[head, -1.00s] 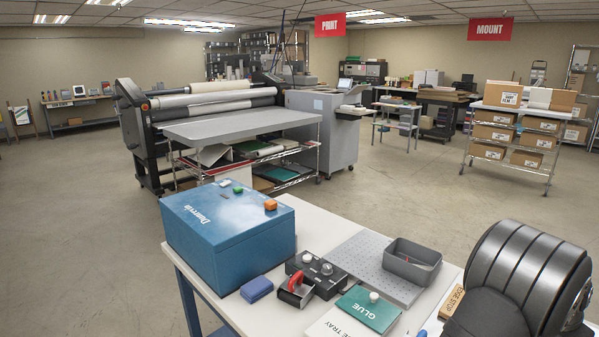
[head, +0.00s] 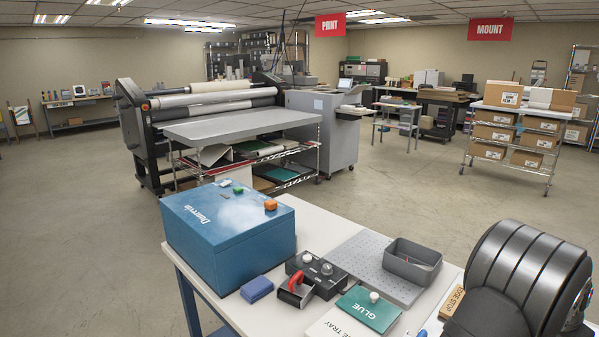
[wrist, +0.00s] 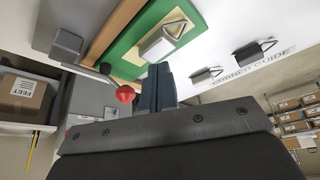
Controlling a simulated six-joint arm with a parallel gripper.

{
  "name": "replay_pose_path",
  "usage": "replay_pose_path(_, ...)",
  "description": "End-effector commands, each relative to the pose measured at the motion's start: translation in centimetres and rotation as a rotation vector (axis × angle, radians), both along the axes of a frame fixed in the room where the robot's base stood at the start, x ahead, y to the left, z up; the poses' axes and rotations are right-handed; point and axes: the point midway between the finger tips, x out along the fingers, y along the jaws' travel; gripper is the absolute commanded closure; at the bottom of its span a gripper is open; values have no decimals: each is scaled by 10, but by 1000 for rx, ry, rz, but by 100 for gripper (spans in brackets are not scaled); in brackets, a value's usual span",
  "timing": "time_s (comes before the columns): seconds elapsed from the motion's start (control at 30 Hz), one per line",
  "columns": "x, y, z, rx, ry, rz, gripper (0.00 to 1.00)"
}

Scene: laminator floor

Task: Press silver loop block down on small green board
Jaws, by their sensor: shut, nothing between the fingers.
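In the wrist view, a silver block with a wire loop (wrist: 160,42) is at a pale yellow patch on the green board (wrist: 128,48). I cannot tell whether it sits fully down on the board. My gripper (wrist: 158,72) is shut and empty, with its fingertips just below the block in the picture. I cannot tell whether they touch it. The head view shows neither my gripper nor this board.
Two darker loop blocks (wrist: 206,75) (wrist: 254,50) lie by a CORNER GUIDE label (wrist: 254,64). A red knob (wrist: 125,94) on a rod is close left of the fingers. A blue box (head: 230,230), a grey bin (head: 412,262) and a GLUE pad (head: 368,310) stand on the table.

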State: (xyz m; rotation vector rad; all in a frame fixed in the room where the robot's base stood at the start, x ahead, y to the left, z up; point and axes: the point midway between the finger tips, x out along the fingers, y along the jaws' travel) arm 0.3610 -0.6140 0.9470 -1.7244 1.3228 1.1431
Motion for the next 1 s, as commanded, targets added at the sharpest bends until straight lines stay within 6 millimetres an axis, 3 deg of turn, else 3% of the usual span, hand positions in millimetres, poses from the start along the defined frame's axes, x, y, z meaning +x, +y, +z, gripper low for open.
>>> replay_pose_path(1.0,0,0,-15,1,0,0,100)
